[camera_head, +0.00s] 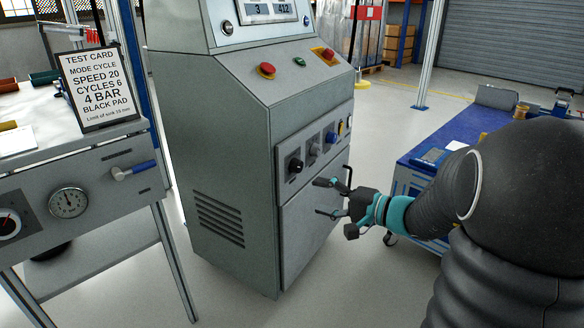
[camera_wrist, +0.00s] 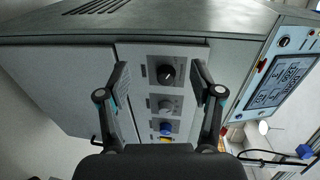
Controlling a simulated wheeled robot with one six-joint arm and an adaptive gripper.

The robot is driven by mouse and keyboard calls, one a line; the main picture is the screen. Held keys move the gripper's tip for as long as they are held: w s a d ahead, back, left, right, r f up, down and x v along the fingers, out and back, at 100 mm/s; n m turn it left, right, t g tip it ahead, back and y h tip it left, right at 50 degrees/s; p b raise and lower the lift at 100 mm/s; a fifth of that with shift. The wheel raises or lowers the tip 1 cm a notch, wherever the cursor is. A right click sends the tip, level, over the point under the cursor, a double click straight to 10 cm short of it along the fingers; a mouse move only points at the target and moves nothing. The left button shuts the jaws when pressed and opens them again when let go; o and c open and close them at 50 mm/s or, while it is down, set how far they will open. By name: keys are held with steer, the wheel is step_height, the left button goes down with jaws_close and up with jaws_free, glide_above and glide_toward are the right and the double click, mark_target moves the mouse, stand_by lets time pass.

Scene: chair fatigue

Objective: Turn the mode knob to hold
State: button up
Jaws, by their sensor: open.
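My gripper (camera_head: 320,198) is open and empty in front of the panel, to the lower right of the black knob. In the wrist view, the black knob (camera_wrist: 166,73) appears between the spread fingertips, apart from both. The grey knob (camera_wrist: 166,105) and blue knob (camera_wrist: 166,128) line up below it.
A test card (camera_head: 95,88) reading "MODE CYCLE, SPEED 20, CYCLES 6, 4 BAR, BLACK PAD" stands on the left bench. Red buttons (camera_head: 267,70) sit on the cabinet's sloped top, under a display (camera_head: 268,10). A blue-topped cart (camera_head: 440,140) stands at right.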

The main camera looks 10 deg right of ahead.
mark_target(300, 168)
steer(key=w+d+f+m+t+h, duration=0.1)
steer(key=w+d+m+t, duration=0.1)
steer(key=w+d+t, duration=0.3)
steer(key=shift+g, duration=0.8)
steer(key=x, duration=1.2)
steer(key=shift+w+f, duration=0.1)
steer(key=shift+f, duration=0.05)
steer(key=shift+d, duration=0.1)
steer(key=c, duration=1.1)
